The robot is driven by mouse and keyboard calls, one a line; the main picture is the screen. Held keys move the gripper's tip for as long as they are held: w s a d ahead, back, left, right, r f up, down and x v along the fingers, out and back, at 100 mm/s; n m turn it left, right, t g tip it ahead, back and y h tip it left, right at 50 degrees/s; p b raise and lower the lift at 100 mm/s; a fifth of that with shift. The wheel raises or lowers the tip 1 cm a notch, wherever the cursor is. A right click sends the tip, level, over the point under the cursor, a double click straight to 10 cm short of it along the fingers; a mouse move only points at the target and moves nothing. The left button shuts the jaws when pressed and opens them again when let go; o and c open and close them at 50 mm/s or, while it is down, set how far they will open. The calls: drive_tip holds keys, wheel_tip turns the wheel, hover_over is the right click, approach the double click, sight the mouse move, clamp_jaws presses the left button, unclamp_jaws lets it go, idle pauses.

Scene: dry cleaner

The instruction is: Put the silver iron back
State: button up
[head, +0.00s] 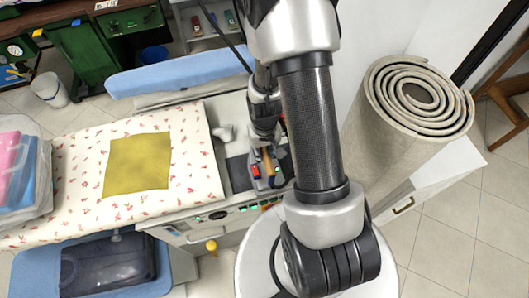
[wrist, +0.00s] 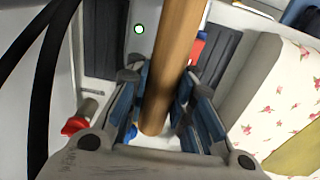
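The iron's wooden handle (head: 268,162) shows in the head view at my gripper (head: 266,168), low over the control end of the ironing table. In the wrist view the handle (wrist: 172,70) runs lengthwise between the blue-padded fingers of my gripper (wrist: 160,98). The fingers lie close on both sides of it; whether both pads press on it I cannot tell. Grey metal with a small green spot (wrist: 138,29) lies beyond the handle. Most of the iron's body is hidden by my gripper and arm. A dark ribbed pad (head: 238,172) lies beside and under this spot.
A floral ironing board (head: 85,165) with a mustard cloth (head: 138,164) lies left. A plastic-wrapped stack (head: 18,170) stands at its far left. A rolled carpet (head: 405,110) stands right. A blue padded board (head: 180,73) lies behind. A yellow knob (head: 211,245) sticks out in front.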

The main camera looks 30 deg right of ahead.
drive_tip(key=o, duration=0.6)
wheel_tip(320, 180, up, 12)
drive_tip(key=p, duration=0.3)
drive_tip(key=shift+f, duration=0.1)
drive_tip(key=s+a+r+n+t, duration=0.1)
drive_tip(key=s+a+r, duration=0.2)
drive_tip(key=r, duration=0.5)
drive_tip(key=s+a+r+n+t, duration=0.1)
drive_tip(key=s+a+r, duration=0.3)
drive_tip(key=r, duration=0.4)
drive_tip(key=s+a+r+n+t, duration=0.1)
drive_tip(key=s+a+r+t, duration=0.1)
drive_tip(key=s+r, duration=0.3)
wheel_tip(320, 180, up, 4)
drive_tip(key=shift+a+f+t, duration=0.2)
drive_tip(key=shift+a+t, duration=0.1)
drive_tip(key=shift+a, duration=0.35)
